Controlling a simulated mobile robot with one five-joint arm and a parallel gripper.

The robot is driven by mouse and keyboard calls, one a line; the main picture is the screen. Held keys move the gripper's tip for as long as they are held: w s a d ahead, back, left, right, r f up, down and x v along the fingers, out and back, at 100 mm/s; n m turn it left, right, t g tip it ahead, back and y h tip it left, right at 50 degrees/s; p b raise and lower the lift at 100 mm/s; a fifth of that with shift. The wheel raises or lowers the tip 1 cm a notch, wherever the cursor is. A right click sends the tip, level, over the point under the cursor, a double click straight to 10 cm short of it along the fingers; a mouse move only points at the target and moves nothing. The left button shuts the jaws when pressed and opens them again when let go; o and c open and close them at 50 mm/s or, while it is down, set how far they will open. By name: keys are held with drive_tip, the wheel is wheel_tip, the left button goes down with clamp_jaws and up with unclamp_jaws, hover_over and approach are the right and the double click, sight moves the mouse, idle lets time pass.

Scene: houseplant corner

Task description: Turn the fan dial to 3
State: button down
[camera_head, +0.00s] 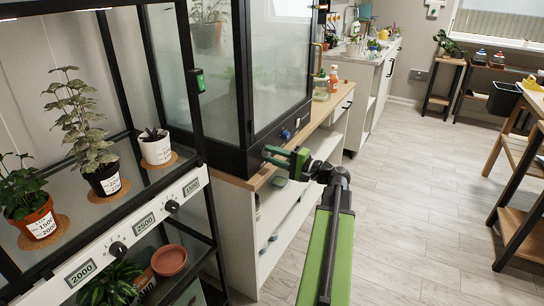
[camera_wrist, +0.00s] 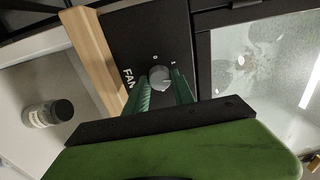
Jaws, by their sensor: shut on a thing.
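The fan dial (camera_wrist: 158,76) is a small grey round knob on a black panel (camera_wrist: 150,32) in the wrist view. White lettering beside it begins "FAN", and the marks 0 and 1 show above it. Other marks are hidden, and I cannot tell its exact setting. My gripper (camera_wrist: 162,82) is shut on the dial, with one green finger on each side. In the head view my gripper (camera_head: 267,154) reaches to the black base (camera_head: 235,160) of the glass cabinet, and the dial itself cannot be made out there.
A blue knob (camera_head: 285,134) sits farther along the same base. The wooden counter (camera_head: 328,106) holds bottles. A plant shelf with white dial strip (camera_head: 110,250) stands at left. A small bottle (camera_wrist: 48,113) shows in the wrist view.

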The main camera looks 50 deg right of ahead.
drive_tip(key=m, duration=0.4)
drive_tip(key=shift+a+f+m, duration=0.1)
drive_tip(key=shift+m, duration=0.3)
drive_tip(key=m, duration=0.3)
drive_tip(key=shift+m, duration=0.4)
drive_tip(key=m, duration=0.4)
drive_tip(key=shift+h+p, duration=0.35)
drive_tip(key=shift+h, duration=0.05)
drive_tip(key=shift+a+m+g, duration=0.1)
drive_tip(key=shift+m+g, duration=0.2)
drive_tip(key=shift+m, duration=1.4)
drive_tip(key=c, duration=1.1)
unclamp_jaws()
drive_tip(key=shift+o, duration=0.2)
drive_tip(key=shift+s, duration=0.15)
